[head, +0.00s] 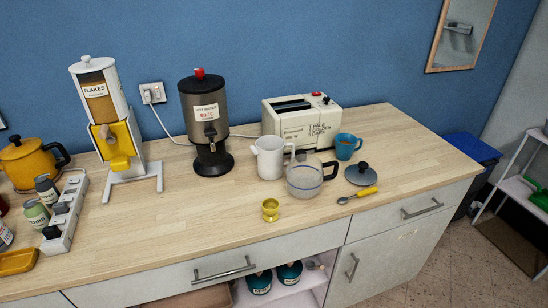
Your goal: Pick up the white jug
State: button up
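The white jug (269,158) stands upright on the wooden counter, right of the dark hot water dispenser and in front of the toaster. Its spout points left and its handle is on the right side. A clear glass pot (303,179) stands close in front of it to the right and overlaps its lower right edge in the picture. I cannot tell whether the two touch. My gripper does not show in the head view.
The toaster (301,117) and dispenser (206,128) stand behind and left. A blue mug (346,147), grey lid (361,174), yellow-handled spoon (358,195) and yellow egg cup (270,209) lie around. The flakes dispenser (102,100) is farther left. Counter (215,215) front-left is clear.

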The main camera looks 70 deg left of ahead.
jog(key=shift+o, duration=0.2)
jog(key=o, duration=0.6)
